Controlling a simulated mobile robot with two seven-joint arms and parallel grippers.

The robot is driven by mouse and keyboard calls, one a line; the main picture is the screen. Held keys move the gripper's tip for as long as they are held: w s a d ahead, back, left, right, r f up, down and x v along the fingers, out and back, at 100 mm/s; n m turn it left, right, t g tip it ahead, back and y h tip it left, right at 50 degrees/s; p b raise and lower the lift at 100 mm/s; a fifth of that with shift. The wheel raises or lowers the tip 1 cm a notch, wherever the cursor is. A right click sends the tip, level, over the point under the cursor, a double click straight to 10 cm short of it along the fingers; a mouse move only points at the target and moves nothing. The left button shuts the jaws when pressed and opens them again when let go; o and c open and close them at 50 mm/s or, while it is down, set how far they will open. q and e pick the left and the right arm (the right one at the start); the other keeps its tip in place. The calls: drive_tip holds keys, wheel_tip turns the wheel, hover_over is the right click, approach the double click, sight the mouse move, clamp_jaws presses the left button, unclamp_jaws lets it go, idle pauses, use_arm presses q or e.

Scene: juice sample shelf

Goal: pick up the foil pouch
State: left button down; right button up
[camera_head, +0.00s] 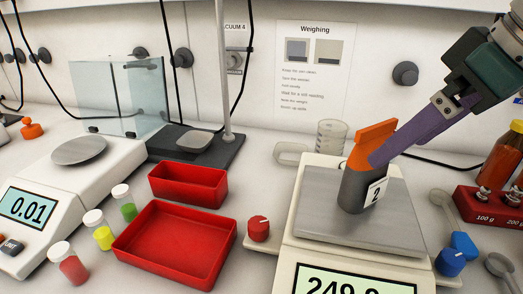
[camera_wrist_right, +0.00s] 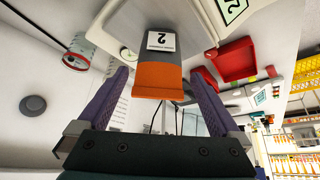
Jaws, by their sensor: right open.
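The foil pouch (camera_head: 357,186) is grey with an orange top and a white label marked 2. It stands upright on the steel pan (camera_head: 320,215) of the right-hand balance. My right gripper (camera_head: 381,155) is at the pouch's orange top, coming down from the upper right. In the right wrist view the pouch (camera_wrist_right: 165,50) appears upside down, lined up between the two spread purple fingers of the gripper (camera_wrist_right: 159,78), with gaps on both sides. In the head view one finger overlaps the pouch's right side; the other finger is mostly hidden. My left gripper is not in view.
Left of the balance are a red knob (camera_head: 258,228) and two red trays (camera_head: 175,242). A glass beaker (camera_head: 331,136) stands behind the pan. A red weight block (camera_head: 490,205), a blue knob (camera_head: 450,262) and bottles (camera_head: 503,158) are at the right.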

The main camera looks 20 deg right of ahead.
sight(365, 174)
drive_tip(key=x, duration=0.4)
drive_tip(key=shift+w+f, duration=0.1)
drive_tip(key=shift+w, duration=0.05)
drive_tip(key=x, duration=0.5)
drive_tip(key=shift+f, duration=0.2)
drive_tip(key=shift+c, duration=0.2)
drive_tip(key=shift+r, duration=0.1)
drive_tip(key=c, duration=1.3)
drive_tip(key=shift+o, duration=0.2)
